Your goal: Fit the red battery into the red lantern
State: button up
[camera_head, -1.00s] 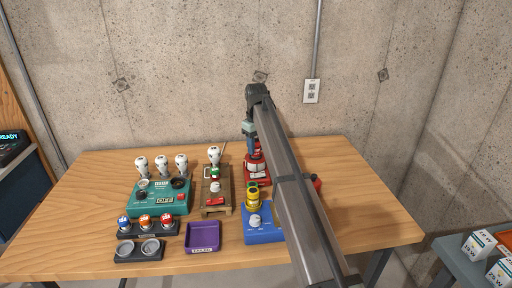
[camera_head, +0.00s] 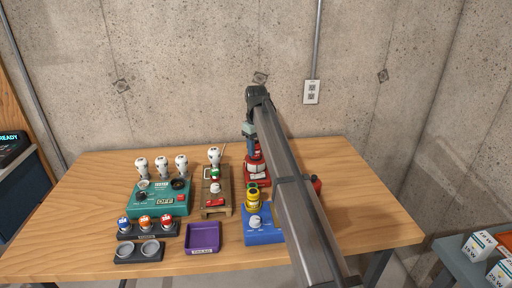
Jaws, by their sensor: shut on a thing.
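The red lantern (camera_head: 257,174) stands on the table right of centre, with a pale front panel, partly hidden by my arm. My gripper (camera_head: 253,150) points down just above the lantern, at its top. It is shut on a small red thing, apparently the red battery (camera_head: 257,147), mostly hidden by the gripper and arm. I cannot tell whether the battery is inside the lantern or only above it.
A blue box (camera_head: 263,236) with a yellow part stands in front of the lantern. A wooden board (camera_head: 216,205), a teal tester (camera_head: 158,200), a purple tray (camera_head: 203,237) and a rack (camera_head: 147,231) of coloured pieces stand left. A red object (camera_head: 316,183) shows behind my arm.

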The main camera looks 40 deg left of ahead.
aim_at(256, 142)
jog(key=shift+f, duration=0.65)
jog(key=shift+r, duration=0.85)
jog(key=shift+f, duration=0.85)
dwell(1.1)
jog(key=o, duration=0.8)
jog(key=shift+o, duration=0.2)
jog(key=shift+r, duration=0.1)
jog(key=shift+r, duration=5.45)
